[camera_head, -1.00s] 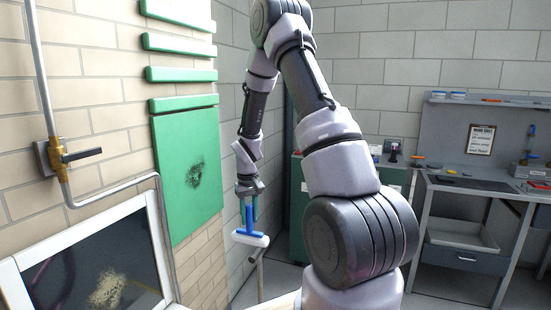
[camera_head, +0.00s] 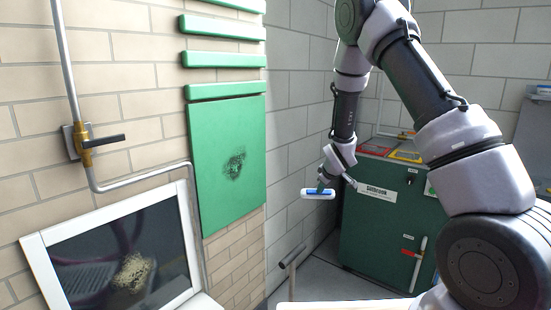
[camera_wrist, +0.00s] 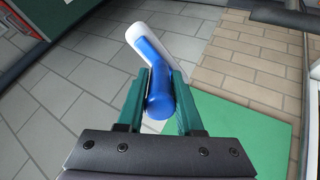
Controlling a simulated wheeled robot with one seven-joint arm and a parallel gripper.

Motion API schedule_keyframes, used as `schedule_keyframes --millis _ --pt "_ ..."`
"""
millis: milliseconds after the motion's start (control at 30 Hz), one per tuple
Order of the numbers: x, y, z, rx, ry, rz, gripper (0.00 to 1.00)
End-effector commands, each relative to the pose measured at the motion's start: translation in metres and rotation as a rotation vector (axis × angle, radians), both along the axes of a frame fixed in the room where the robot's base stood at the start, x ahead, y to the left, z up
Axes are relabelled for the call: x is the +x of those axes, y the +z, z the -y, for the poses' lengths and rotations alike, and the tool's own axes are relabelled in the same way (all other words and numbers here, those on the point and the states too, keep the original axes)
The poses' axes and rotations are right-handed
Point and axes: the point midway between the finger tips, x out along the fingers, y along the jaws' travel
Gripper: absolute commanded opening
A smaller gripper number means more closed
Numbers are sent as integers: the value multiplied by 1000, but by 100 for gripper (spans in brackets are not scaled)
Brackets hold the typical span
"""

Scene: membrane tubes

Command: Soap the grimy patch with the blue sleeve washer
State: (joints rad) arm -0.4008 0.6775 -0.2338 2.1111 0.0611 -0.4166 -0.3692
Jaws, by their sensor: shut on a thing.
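The blue sleeve washer (camera_head: 318,194) has a blue handle (camera_wrist: 157,92) and a white sleeve head (camera_wrist: 141,33). My gripper (camera_head: 325,183) is shut on the handle, with its green fingers on either side of it in the wrist view (camera_wrist: 160,78). The washer is in the air, right of the green wall panel and apart from it. A dark speckled patch (camera_head: 234,166) marks the green panel (camera_head: 212,130). A separate beige patch (camera_head: 133,273) marks the dark pane (camera_head: 85,255) in the white frame at lower left.
A pipe with a brass valve and black lever (camera_head: 104,140) runs down the brick wall. Green slats (camera_head: 222,60) stick out above the panel. A green cabinet (camera_head: 385,235) stands behind my arm. A grey post (camera_head: 291,265) rises below the washer.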

Motion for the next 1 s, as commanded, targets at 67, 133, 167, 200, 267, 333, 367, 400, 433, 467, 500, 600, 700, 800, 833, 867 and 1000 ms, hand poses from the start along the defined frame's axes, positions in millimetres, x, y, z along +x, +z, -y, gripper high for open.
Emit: schedule_keyframes --millis 67,133,167,200,267,333,367,400,433,467,500,600,700,800,833,867,1000 --pt "5 6 -11 11 65 74 0" --pt "9 13 -24 26 135 149 0" --pt "10 17 -30 34 169 185 0" --pt "12 22 -40 48 218 237 0" --pt "14 32 -57 81 302 325 0" --pt "13 48 -81 133 408 433 0" --pt "11 55 -92 159 455 478 0" --pt "8 66 -107 197 516 536 0" --pt "4 74 -118 226 559 576 0" --pt "0 82 -129 255 599 611 0" --pt "-6 91 -142 291 646 650 0" --pt "-21 109 -163 357 726 714 0" --pt "-30 119 -174 396 766 744 0" --pt "-33 123 -179 410 782 756 0" --pt "-32 124 -181 411 784 756 0" --pt "-31 124 -183 411 785 757 0" --pt "-24 124 -192 410 785 758 0"
